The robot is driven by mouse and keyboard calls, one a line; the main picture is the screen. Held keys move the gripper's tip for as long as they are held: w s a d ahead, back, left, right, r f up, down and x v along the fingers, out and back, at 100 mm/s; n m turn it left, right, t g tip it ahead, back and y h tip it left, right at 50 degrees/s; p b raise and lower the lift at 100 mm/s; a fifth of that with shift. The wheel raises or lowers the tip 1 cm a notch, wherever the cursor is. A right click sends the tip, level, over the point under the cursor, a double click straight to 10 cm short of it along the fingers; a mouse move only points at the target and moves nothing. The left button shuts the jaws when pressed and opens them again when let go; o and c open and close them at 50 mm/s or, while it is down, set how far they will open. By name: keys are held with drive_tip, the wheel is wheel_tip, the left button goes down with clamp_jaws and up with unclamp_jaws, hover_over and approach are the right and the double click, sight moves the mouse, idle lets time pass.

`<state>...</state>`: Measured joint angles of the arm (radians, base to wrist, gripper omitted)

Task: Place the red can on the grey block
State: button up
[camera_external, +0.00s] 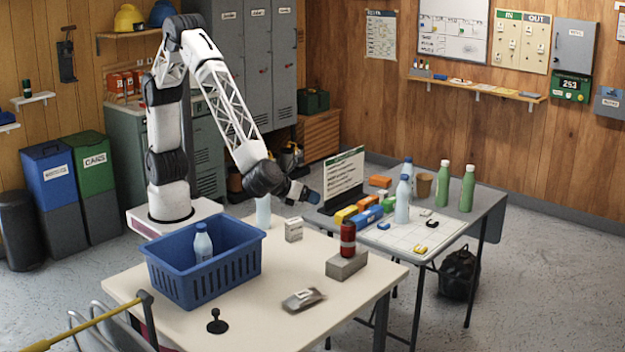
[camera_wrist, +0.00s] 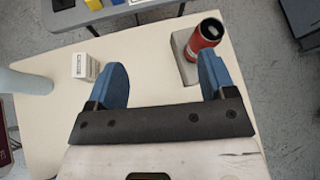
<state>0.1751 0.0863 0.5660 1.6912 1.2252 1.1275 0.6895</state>
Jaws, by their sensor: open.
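The red can (camera_external: 348,239) stands upright on top of the grey block (camera_external: 346,267), near the right edge of the cream table. In the wrist view the red can (camera_wrist: 206,37) shows beyond the right fingertip, with part of the grey block (camera_wrist: 184,60) under it. My gripper (camera_external: 307,195) is raised above the far side of the table, apart from the can. In the wrist view my gripper (camera_wrist: 164,82) has its two blue fingers spread, with nothing between them.
A blue crate (camera_external: 174,277) with a bottle in it stands on the left of the table. A small white box (camera_external: 294,230), a translucent bottle (camera_external: 263,210), a grey packet (camera_external: 303,299) and a black stand (camera_external: 216,322) are around it. The front right table area is clear.

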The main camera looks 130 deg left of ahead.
drive_tip(key=s+a+r+n+g+h, duration=0.1)
drive_tip(key=s+r+n+h, duration=0.35)
drive_tip(key=s, duration=0.85)
drive_tip(key=s+a+r+n+g+h, duration=0.1)
drive_tip(key=s+a+r+n, duration=0.1)
drive_tip(key=s+r+n, duration=0.8)
drive_tip(key=s+d+n+h, duration=0.2)
drive_tip(key=s+h, duration=0.1)
drive_tip(key=s, duration=1)
drive_tip(key=s+d+f+n+t+h, duration=0.1)
drive_tip(key=s+d+n+h, duration=0.1)
drive_tip(key=s, duration=1.1)
drive_tip(key=shift+d+f+h, duration=0.15)
drive_tip(key=shift+d+h, duration=0.25)
drive_tip(key=shift+h, duration=0.15)
